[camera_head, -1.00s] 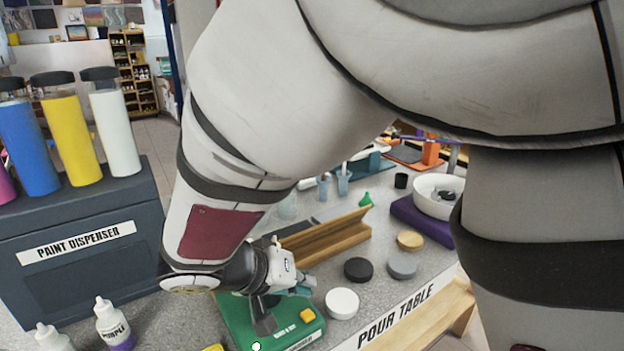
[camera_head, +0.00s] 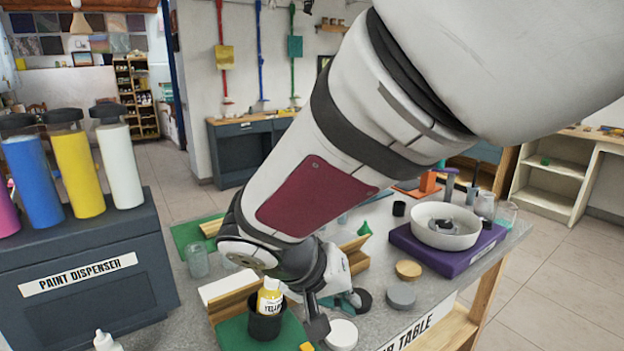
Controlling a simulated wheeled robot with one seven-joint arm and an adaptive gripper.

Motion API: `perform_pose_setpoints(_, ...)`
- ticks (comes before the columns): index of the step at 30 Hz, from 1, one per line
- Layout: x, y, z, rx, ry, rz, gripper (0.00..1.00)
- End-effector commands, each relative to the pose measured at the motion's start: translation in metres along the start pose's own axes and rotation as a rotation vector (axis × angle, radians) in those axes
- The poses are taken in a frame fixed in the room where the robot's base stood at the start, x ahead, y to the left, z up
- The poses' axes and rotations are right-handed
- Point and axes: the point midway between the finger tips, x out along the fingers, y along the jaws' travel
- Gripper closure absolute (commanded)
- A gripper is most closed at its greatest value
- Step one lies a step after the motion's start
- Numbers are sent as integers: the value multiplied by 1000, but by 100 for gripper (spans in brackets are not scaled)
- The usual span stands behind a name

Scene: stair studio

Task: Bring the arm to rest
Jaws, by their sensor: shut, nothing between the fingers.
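My arm reaches down from the top right across the middle of the head camera view. My gripper (camera_head: 333,318) is at its lower end, low over the pour table (camera_head: 395,318). It is shut and holds nothing. Its fingers are close to a white round lid (camera_head: 341,334) and a dark round lid (camera_head: 363,299); I cannot tell whether they touch. A yellow-labelled bottle (camera_head: 269,297) stands in a black holder (camera_head: 265,322) on a green base (camera_head: 236,335), just left of the gripper. The arm hides part of the table behind it.
A paint dispenser (camera_head: 78,264) with several coloured cylinders stands at the left. A white bowl (camera_head: 443,226) sits on a purple base (camera_head: 442,258) at the right. Tan (camera_head: 408,270) and grey (camera_head: 401,295) lids lie nearby. A wooden rack (camera_head: 233,302) is behind the bottle. Open floor lies at the right.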

Motion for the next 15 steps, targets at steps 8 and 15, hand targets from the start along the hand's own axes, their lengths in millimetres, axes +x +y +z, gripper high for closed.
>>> perform_pose_setpoints(8,-33,122,48,40,-174,-164,100)
perform_pose_setpoints(15,-69,181,100,62,-182,-345,100)
